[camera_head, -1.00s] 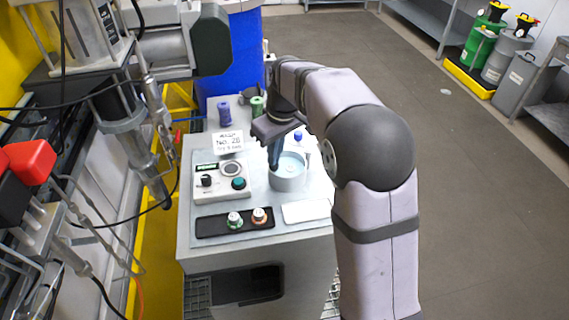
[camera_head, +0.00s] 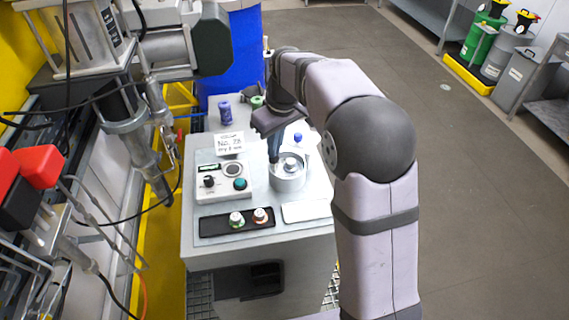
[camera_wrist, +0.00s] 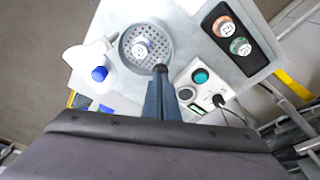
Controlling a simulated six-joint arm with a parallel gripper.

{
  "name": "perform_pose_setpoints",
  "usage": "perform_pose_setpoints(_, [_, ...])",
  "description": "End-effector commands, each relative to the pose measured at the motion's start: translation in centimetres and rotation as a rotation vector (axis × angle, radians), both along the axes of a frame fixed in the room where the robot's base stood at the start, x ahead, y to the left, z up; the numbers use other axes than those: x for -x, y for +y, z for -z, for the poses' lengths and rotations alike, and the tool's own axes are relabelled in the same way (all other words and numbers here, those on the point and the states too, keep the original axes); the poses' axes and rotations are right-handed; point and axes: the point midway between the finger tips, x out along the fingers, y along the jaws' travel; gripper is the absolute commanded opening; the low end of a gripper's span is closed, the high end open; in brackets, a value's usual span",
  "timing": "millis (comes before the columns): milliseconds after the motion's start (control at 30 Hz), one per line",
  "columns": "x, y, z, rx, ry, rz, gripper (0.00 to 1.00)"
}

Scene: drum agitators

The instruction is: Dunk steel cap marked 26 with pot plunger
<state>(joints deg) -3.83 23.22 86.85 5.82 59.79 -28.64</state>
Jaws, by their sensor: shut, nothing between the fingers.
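The pot (camera_head: 288,183) is a grey round vessel on the bench top. In the wrist view a grey perforated plate (camera_wrist: 133,64), apparently the plunger's, shows at the pot's mouth. A steel cap (camera_wrist: 142,48) sits on it; its mark is too small to read surely. Two more caps, one with an orange base (camera_wrist: 226,26) and one with a green base (camera_wrist: 240,47), stand on a black tray (camera_wrist: 253,65). My gripper (camera_wrist: 160,72) is shut and empty, its fingers pointing down at the pot's rim. A dark round tip shows at the fingertips; I cannot tell whether they touch the pot.
A control box (camera_head: 216,193) with a green button (camera_wrist: 201,76) stands beside the pot, with a "No. 26" card (camera_head: 230,143) behind it. An empty white tray (camera_head: 306,211) lies in front. A blue-capped bottle (camera_wrist: 100,73) stands close to the pot. Equipment crowds the left.

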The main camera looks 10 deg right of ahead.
Motion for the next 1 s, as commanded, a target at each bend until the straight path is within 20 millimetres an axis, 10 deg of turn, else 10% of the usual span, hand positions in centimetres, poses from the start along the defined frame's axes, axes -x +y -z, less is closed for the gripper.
perform_pose_setpoints(1000, [0.0, 0.0, 2.1, 0.0, 0.001, 0.0, 0.0])
